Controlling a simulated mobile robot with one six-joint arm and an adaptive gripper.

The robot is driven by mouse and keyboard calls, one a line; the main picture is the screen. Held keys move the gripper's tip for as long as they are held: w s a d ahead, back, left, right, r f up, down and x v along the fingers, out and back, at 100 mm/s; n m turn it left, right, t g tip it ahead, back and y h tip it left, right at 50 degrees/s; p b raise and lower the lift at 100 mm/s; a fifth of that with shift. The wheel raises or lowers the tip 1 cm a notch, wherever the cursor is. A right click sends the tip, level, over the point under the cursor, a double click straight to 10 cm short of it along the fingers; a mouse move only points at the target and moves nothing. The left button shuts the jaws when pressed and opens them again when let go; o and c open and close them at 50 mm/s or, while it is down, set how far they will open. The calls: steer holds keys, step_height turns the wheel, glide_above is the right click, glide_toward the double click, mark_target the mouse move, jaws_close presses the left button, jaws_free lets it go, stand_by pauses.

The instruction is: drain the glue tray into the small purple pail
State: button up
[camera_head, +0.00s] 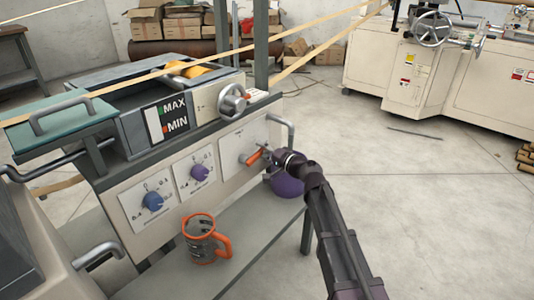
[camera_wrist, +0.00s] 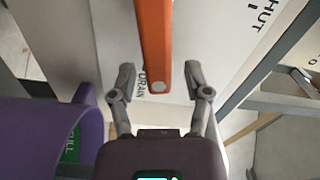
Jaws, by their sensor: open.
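The glue tray (camera_head: 140,137) is set in the machine's top at left, with a MAX/MIN level window (camera_head: 167,118) on its front. An orange lever (camera_head: 252,158) sits on the panel below the handwheel. In the wrist view the lever (camera_wrist: 154,45) runs down between the fingers of my gripper (camera_wrist: 158,78), beside "DRAIN" lettering, with "SHUT" lettering at upper right. My gripper (camera_head: 270,153) is open around the lever's end, with gaps on both sides. The purple pail (camera_head: 288,186) is under the panel, partly hidden by my arm. Its purple side (camera_wrist: 40,125) fills the wrist view's lower left.
An orange-handled mug (camera_head: 203,240) stands on the grey shelf (camera_head: 260,240) below the panel. A blue knob (camera_head: 153,201) and a purple knob (camera_head: 200,173) stick out left of the lever. A grey handle (camera_head: 284,132) is at the panel's right. Open floor lies to the right.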

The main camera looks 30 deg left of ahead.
steer(key=shift+d, duration=0.8)
steer(key=s+d, duration=0.1)
steer(key=d, duration=0.9)
steer(key=shift+s+d, duration=0.15)
steer(key=shift+s, duration=0.2)
steer(key=shift+d, duration=0.1)
steer(key=s+d+f+n+h+p, duration=0.1)
steer(key=d+f+h+p, duration=0.3)
steer(key=d, duration=0.8)
steer(key=s+d+f+h+p, duration=0.1)
steer(key=d+f+h+p, duration=0.15)
steer(key=d+h, duration=0.7)
steer(key=s+d+m+g+h+p, duration=0.1)
steer(key=s+d+h+p, duration=0.1)
steer(key=d, duration=1.1)
steer(key=s+d+f+m+g+h+p, duration=0.1)
steer(key=s+d, duration=0.3)
steer(key=d, duration=1)
steer(key=shift+s+f+g+h+p, duration=0.2)
steer(key=shift+f+g+h+p, duration=0.1)
steer(key=shift+h+p, duration=0.25)
steer(key=shift+a, duration=0.1)
